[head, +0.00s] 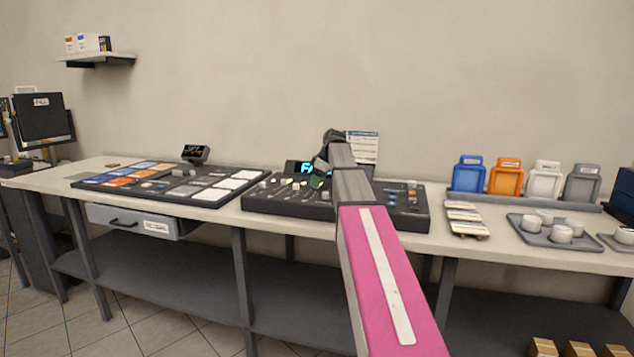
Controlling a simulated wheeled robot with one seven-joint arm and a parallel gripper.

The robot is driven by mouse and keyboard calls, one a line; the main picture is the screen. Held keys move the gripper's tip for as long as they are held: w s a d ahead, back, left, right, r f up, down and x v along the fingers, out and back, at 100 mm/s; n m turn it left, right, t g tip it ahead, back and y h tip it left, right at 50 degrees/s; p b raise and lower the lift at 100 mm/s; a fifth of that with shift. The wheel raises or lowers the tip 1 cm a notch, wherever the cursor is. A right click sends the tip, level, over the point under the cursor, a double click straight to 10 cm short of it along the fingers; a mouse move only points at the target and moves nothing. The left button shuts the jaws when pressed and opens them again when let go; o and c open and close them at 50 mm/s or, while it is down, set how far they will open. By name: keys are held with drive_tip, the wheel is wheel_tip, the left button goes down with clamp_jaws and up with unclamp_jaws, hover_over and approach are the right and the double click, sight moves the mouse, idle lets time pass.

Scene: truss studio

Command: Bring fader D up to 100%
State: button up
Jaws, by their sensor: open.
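The dark control console (290,209) with knobs and sliders lies on the long table, in the middle of the head view. A small display with cyan characters (307,167) stands at its back edge. My gripper (317,181) is open, small in the picture, over the middle of the console. My pink and grey arm covers the part of the console right of the gripper. The fader letters are too small to read, so I cannot tell which slider is fader D or how high it is. I cannot tell whether the gripper touches a slider.
Left of the console lies a dark board with coloured tiles (170,184), with a small dark device (195,153) behind it. To the right are a striped block (466,218), a grey tray with white cups (545,240) and several coloured bins (505,177). A paper sheet (364,146) stands behind the console.

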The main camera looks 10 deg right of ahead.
drive_tip(key=v, duration=1)
drive_tip(key=shift+d+r, duration=0.2)
drive_tip(key=shift+r, duration=0.15)
drive_tip(key=shift+s, duration=0.1)
